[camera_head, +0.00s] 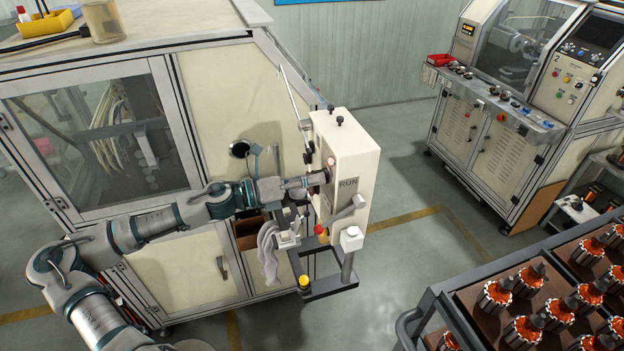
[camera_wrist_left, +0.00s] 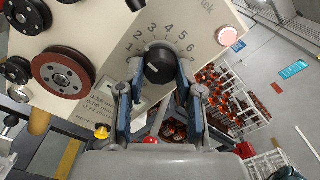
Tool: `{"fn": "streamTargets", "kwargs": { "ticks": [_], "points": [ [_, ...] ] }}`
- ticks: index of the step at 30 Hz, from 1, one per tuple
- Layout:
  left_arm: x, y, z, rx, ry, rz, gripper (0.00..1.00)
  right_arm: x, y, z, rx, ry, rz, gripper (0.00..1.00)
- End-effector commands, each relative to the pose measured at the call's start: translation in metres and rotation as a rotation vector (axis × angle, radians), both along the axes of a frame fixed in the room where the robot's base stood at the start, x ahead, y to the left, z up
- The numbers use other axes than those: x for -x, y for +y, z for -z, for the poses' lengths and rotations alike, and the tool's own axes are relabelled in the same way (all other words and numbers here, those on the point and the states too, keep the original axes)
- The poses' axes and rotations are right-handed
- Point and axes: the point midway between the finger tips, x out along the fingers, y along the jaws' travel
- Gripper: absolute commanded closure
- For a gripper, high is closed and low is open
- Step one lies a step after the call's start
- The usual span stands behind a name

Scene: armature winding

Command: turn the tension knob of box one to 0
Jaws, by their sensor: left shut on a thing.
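The cream tension box (camera_head: 352,150), marked RUN on its side, stands on a post beside the large winding machine. A 0 is not visible; my fingers cover part of the dial's lower sides. A small pale mark shows on the knob, but its exact reading is unclear. My left gripper (camera_wrist_left: 158,78) is shut on the knob, one finger on each side. In the head view this gripper (camera_head: 318,180) meets the box's left face. My right gripper is not in view.
Dark red and black pulleys (camera_wrist_left: 63,74) sit left of the knob, and a round pinkish lamp (camera_wrist_left: 227,36) sits right. A thin rod (camera_head: 292,98) rises beside the box. A cart of copper-wound armatures (camera_head: 526,328) stands at lower right. Floor beyond the box is clear.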

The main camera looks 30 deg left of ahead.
Motion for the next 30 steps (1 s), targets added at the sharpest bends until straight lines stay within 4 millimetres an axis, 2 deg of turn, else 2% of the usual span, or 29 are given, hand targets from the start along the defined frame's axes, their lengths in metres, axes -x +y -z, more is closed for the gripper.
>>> {"fn": "streamTargets", "kwargs": {
  "ticks": [18,30],
  "points": [
    [0.0,-0.001,0.003,0.435,0.382,-0.002,0.99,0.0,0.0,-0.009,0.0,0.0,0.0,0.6],
    [0.0,-0.001,0.004,0.63,0.548,-0.003,0.99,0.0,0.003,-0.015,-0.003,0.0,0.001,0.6]
  ]
}}
